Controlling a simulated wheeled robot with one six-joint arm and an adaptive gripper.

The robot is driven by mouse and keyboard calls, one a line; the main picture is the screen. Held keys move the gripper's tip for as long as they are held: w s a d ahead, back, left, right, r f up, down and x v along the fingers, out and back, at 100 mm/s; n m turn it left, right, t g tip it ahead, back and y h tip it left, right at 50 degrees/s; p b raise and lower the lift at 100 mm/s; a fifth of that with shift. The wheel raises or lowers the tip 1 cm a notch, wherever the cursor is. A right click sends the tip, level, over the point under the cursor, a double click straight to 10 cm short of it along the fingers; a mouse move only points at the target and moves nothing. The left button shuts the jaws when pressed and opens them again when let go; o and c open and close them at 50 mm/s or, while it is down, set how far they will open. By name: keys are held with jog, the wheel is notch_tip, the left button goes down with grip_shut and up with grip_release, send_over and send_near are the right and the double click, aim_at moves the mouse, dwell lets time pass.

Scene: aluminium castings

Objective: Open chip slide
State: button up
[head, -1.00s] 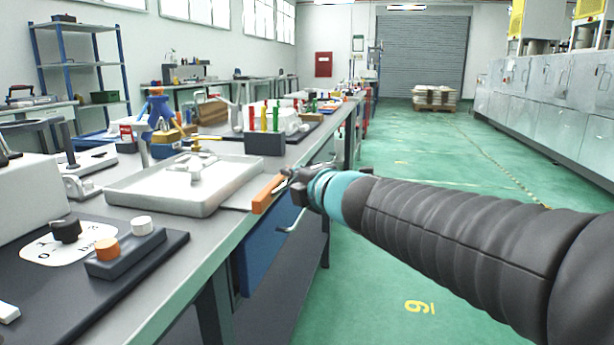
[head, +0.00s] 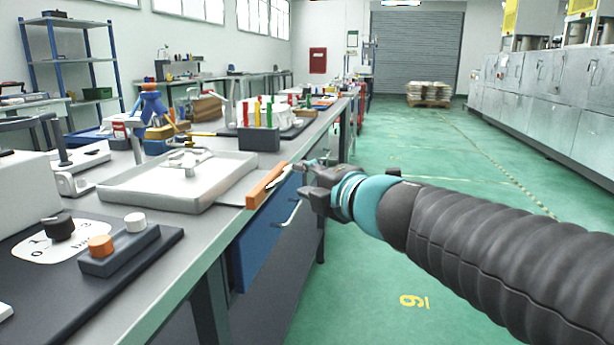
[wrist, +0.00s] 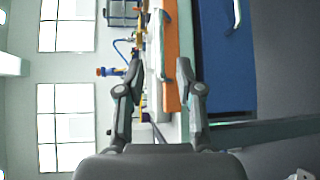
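The chip slide seems to be the orange-fronted piece (head: 264,187) at the bench's front edge, beside the pale tray; a light bar handle shows along its front. My gripper (head: 306,178) is just right of the slide in the head view, out over the aisle. In the wrist view my gripper (wrist: 160,92) is open, its two fingers well apart. Whether a finger touches the handle cannot be told.
The pale tray (head: 128,200) holds a casting. A blue drawer front (head: 268,232) with metal handles is below the bench top; it also shows in the wrist view (wrist: 226,55). A control panel (head: 125,248) with knobs is at the near left. The green aisle floor (head: 440,165) is free.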

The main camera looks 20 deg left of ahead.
jog(key=shift+v, duration=2.15)
jog(key=w+d+f+m+t+h, duration=0.1)
jog(key=d+f+m+h, duration=0.45)
jog(key=d+m, duration=0.3)
jog(key=w+d+f+m+h, duration=0.1)
jog(key=d+f+m+h, duration=0.45)
jog(key=d+m, duration=0.3)
jog(key=s+d+f+m+g, duration=0.3)
jog(key=s+d+f+m, duration=0.3)
jog(key=s, duration=0.3)
jog(key=s+d+f+m+g+h+p, duration=0.1)
jog(key=s+d+f+m+g, duration=0.2)
jog(key=s, duration=0.6)
jog(key=shift+d+f+m, duration=1.4)
jog(key=shift+d+m, duration=0.3)
jog(key=shift+d, duration=0.2)
